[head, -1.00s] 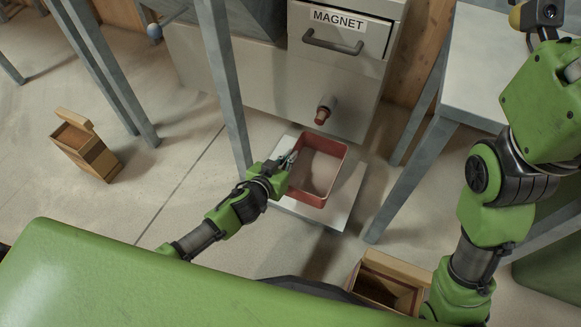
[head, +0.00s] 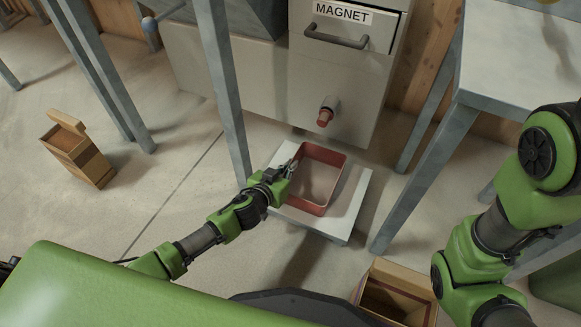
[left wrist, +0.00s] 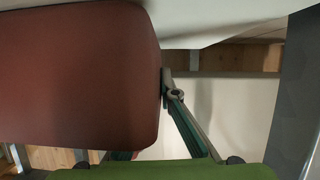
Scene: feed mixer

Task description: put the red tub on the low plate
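The red tub (head: 331,184), an open rectangular box, is over the low plate (head: 355,205) below the spout in the head view. I cannot tell for sure whether its underside touches the plate. My left gripper (head: 290,169) is at the tub's left wall and looks shut on it. In the left wrist view the tub (left wrist: 80,75) fills the left side and hides part of the gripper; one finger (left wrist: 185,115) reaches its edge. The white plate (left wrist: 215,22) shows at the top of that view. My right gripper is out of view; only its arm shows at the right.
The cabinet with the MAGNET drawer (head: 350,60) and a red-tipped spout (head: 325,115) stands behind the plate. Metal legs (head: 222,90) rise left of it, and a grey table (head: 510,75) stands right. Wooden boxes (head: 78,155) (head: 395,295) are on the floor.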

